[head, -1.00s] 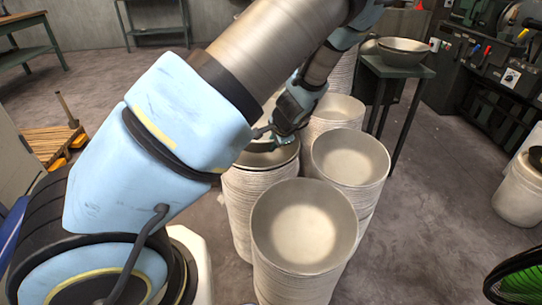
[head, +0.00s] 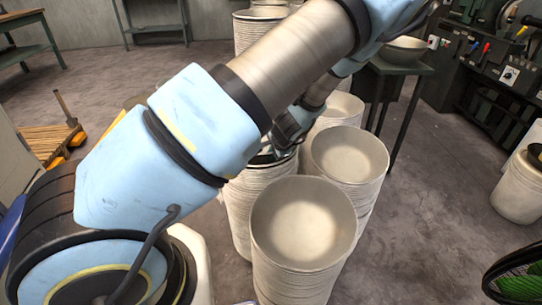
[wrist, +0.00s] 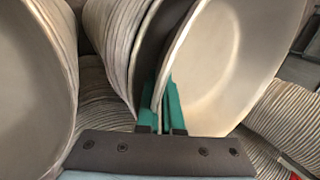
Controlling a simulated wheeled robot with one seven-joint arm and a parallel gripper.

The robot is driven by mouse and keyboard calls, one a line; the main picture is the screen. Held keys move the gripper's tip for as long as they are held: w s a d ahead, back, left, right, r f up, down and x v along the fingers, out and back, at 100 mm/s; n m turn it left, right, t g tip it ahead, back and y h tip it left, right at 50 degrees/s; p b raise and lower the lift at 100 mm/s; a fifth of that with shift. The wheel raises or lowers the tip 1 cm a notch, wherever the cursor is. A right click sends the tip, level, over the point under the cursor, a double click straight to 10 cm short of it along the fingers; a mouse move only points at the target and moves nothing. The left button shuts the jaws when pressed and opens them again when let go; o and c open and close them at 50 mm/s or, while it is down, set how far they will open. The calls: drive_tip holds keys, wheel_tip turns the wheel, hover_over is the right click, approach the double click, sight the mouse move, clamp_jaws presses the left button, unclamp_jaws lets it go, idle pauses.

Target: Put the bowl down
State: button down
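Several tall stacks of pale metal bowls stand close together on the floor in the head view, with a front stack (head: 303,222) and one to its right (head: 349,155). My gripper (head: 270,152) is low at the top of the left stack (head: 240,200), partly hidden by my arm. In the wrist view, the green fingers of my gripper (wrist: 166,105) sit close together on either side of the rim of a bowl (wrist: 225,55). They appear shut on its wall. This bowl leans beside another stack (wrist: 118,50), with a dark gap between them.
A dark side table (head: 398,68) at the back right bears a single bowl (head: 404,50). A wooden pallet (head: 50,143) lies at the left. Bare floor (head: 430,210) lies right of the stacks.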

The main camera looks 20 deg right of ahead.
drive_tip(key=shift+f, duration=0.2)
drive_tip(key=c, duration=1.1)
unclamp_jaws()
drive_tip(key=shift+o, duration=0.2)
drive_tip(key=shift+r, duration=0.2)
drive_tip(key=v, duration=1.3)
drive_tip(key=s+a+r+n+g, duration=0.1)
drive_tip(key=s+a+r+n, duration=0.1)
drive_tip(key=a+n, duration=0.3)
drive_tip(key=s+a+r+n+g+h, duration=0.1)
drive_tip(key=a+n, duration=0.4)
drive_tip(key=a, duration=0.7)
drive_tip(key=s+a+r+n+g, duration=0.2)
drive_tip(key=s+a+r+n, duration=0.1)
drive_tip(key=a, duration=0.6)
wheel_tip(320, 180, up, 2)
drive_tip(key=shift+r+n+g, duration=0.2)
drive_tip(key=shift+n+g, duration=0.2)
drive_tip(key=shift+n, duration=0.5)
